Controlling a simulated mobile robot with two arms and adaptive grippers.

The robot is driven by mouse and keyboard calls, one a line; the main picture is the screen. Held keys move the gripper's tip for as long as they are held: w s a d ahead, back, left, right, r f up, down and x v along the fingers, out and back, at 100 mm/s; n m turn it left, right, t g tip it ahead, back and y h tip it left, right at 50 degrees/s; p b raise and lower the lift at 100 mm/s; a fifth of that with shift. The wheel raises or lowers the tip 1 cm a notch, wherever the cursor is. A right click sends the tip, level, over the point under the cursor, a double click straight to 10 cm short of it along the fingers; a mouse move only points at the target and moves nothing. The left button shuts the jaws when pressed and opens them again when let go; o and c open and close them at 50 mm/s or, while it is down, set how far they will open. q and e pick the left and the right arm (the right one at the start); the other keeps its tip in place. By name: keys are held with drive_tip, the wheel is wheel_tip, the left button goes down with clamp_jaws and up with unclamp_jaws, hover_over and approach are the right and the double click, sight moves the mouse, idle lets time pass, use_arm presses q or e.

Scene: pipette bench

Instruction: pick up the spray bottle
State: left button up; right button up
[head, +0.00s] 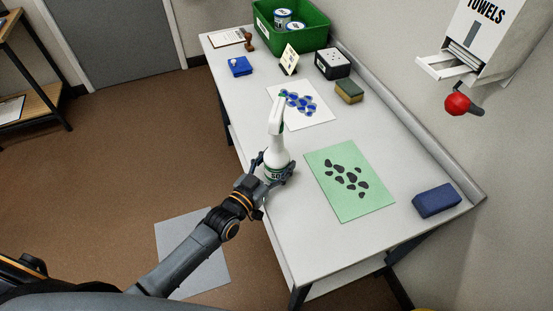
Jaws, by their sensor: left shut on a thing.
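The white spray bottle (276,153) with a green label stands upright near the left edge of the bench (320,239). Its white trigger head points up. My left gripper (272,170) reaches in from the lower left and is shut around the lower body of the bottle. I cannot tell whether the bottle's base touches the bench top. My right gripper is not in view.
A green sheet with dark shapes (328,170) lies right of the bottle, with a dark blue block (436,200) beyond. Behind are a blue-patterned sheet (318,116), a sponge (349,91), a black-and-white box (332,63) and a green crate (312,36). A towel dispenser (485,45) hangs on the wall.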

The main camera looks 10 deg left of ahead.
sight(270, 161)
use_arm(q)
drive_tip(key=shift+r, duration=0.6)
wheel_tip(270, 161, up, 2)
drive_tip(key=shift+r, duration=0.25)
drive_tip(key=s+a+r, duration=0.9)
drive_tip(key=s+r, duration=0.1)
drive_tip(key=s, duration=0.1)
drive_tip(key=shift+s+d+f+n+t+y+b, duration=0.15)
drive_tip(key=shift+s+d+n+t+y, duration=0.1)
drive_tip(key=shift+s+n+y, duration=0.75)
drive_tip(key=shift+s+d+f+n+t+y+b, duration=0.1)
drive_tip(key=shift+s+d+f+n+t+y, duration=0.25)
drive_tip(key=shift+s+y, duration=0.7)
drive_tip(key=shift+s+d+n+t+y+b, duration=0.15)
drive_tip(key=shift+s+n+y, duration=0.65)
drive_tip(key=shift+y, duration=0.55)
drive_tip(key=shift+w, duration=0.15)
